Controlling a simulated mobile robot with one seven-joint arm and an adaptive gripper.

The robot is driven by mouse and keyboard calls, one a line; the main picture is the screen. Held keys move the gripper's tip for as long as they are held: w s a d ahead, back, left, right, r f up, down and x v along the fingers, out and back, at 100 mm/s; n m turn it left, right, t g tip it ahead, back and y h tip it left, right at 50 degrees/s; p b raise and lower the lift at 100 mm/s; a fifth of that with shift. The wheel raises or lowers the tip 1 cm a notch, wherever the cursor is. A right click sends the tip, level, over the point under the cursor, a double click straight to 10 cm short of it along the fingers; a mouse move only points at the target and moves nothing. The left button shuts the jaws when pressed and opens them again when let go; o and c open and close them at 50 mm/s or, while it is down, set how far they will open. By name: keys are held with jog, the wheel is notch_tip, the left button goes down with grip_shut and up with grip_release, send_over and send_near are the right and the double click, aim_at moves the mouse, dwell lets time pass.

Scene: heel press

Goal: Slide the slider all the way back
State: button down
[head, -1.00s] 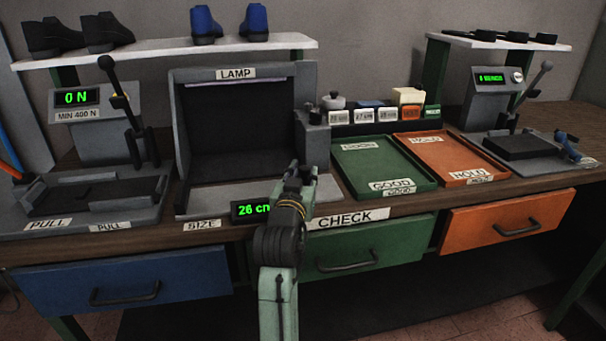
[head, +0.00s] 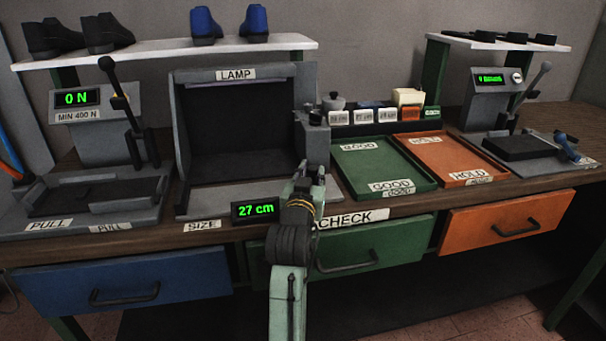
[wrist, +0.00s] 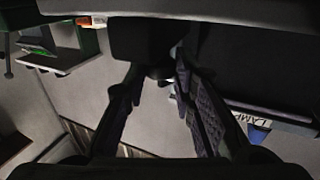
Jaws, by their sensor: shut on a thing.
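My gripper (head: 308,172) is at the front right corner of the lamp box (head: 182,150) in the head view, and my arm hides much of what it grips. In the wrist view, my gripper's two dark fingers (wrist: 160,95) stand on either side of a small dark knob (wrist: 158,72) below a dark block. I take this knob to be the slider; its full shape and track are hidden. The size display (head: 255,209) in front of the box reads 27 cm.
A grey block with a round knob (head: 315,117) stands at the box's right side. The green tray (head: 345,165) and orange tray (head: 428,147) lie to the right. A pull tester with a lever (head: 120,100) stands to the left. Shoes (head: 205,25) stand on the shelf above.

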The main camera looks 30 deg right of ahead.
jog(key=shift+s+d, duration=0.3)
jog(key=shift+d, duration=0.55)
jog(key=shift+s+d, duration=0.3)
jog(key=shift+d, duration=0.5)
jog(key=c, duration=1.4)
grip_release()
jog(key=shift+d, duration=0.15)
jog(key=shift+o, duration=0.2)
jog(key=shift+s+a, duration=0.15)
jog(key=shift+a, duration=0.1)
jog(key=v, duration=1.1)
jog(key=shift+s+a, duration=0.2)
